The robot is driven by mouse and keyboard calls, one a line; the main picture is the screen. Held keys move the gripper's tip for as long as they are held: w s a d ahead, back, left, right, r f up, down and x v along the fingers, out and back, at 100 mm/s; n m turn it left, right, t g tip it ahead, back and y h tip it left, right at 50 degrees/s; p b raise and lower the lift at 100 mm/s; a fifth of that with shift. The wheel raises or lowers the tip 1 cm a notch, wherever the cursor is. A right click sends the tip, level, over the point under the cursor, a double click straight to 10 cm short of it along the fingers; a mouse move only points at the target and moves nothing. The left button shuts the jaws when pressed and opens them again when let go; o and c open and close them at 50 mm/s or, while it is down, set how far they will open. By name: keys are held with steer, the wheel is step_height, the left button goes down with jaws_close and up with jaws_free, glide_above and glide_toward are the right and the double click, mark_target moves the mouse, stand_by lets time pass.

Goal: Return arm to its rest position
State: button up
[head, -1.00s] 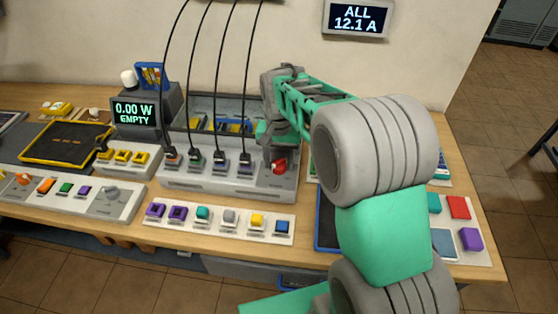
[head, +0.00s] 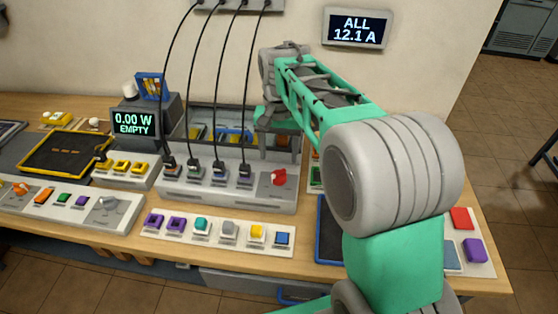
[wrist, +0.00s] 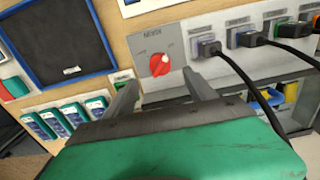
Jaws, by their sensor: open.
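My gripper (head: 278,146) is raised above the right end of the grey power strip unit (head: 215,188), near its red knob (head: 279,177). In the wrist view my gripper (wrist: 158,88) has its two fingers apart, with nothing between them. The red knob (wrist: 160,65) shows beyond the fingers, apart from them. My green and grey arm reaches in from the lower right of the head view and covers part of the bench's right side.
Several black cables hang down into plugs on the unit. A meter reading "0.00 W EMPTY" (head: 134,122) stands left. A row of coloured blocks lies on a white strip (head: 187,234) in front. A wall display (head: 357,27) reads "ALL 12.1 A". A blue-edged dark panel (wrist: 62,40) lies beside the unit.

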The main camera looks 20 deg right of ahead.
stand_by(0.3)
steer(key=s+f+n+t, duration=0.1)
steer(key=s+n+t, duration=0.2)
steer(key=s, duration=1.3)
steer(key=shift+s+n+t, duration=0.3)
steer(key=shift+n, duration=0.7)
steer(key=shift+d+f, duration=0.1)
